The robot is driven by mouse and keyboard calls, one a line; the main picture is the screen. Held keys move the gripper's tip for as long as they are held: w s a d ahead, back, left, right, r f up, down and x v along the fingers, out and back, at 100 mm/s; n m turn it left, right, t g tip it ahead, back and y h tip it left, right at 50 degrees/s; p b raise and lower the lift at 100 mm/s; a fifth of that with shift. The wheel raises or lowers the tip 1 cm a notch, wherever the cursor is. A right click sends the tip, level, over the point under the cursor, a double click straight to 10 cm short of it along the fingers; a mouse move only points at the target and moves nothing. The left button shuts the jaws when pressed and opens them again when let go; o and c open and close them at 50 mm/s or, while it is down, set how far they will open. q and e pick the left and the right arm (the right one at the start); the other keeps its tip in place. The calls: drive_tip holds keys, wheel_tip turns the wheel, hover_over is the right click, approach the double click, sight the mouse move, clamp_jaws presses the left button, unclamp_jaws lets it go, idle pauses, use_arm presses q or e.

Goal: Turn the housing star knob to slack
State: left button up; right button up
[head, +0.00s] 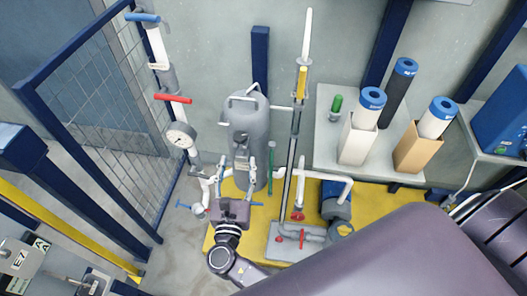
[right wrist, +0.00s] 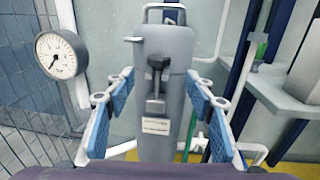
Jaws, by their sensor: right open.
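The grey filter housing (head: 247,112) stands upright against the back wall and fills the middle of the right wrist view (right wrist: 178,50). On its front is a dark knob-like fitting on a short stem (right wrist: 157,62), above a small pale label; I take it for the star knob, though its star shape is not clear. My right gripper (head: 236,170) is in front of the housing, fingers spread. In the right wrist view, the open fingers (right wrist: 159,85) stand on either side of the housing front, with nothing between them touching. My left gripper is out of view.
A pressure gauge (head: 180,136) and pipe with a red handle (head: 173,98) stand left of the housing. A vertical pipe (head: 296,130) and green rod (head: 270,168) stand to its right. A blue pump (head: 336,200) sits on the yellow base (head: 262,214). A mesh fence (head: 95,110) is left.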

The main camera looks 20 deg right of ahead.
sight(240, 143)
drive_tip(key=p+x, duration=0.1)
drive_tip(key=x, duration=0.7)
drive_tip(key=shift+w+a+r, duration=0.15)
drive_tip(key=shift+c, duration=0.3)
drive_tip(key=c, duration=1.1)
drive_tip(key=shift+p, duration=0.3)
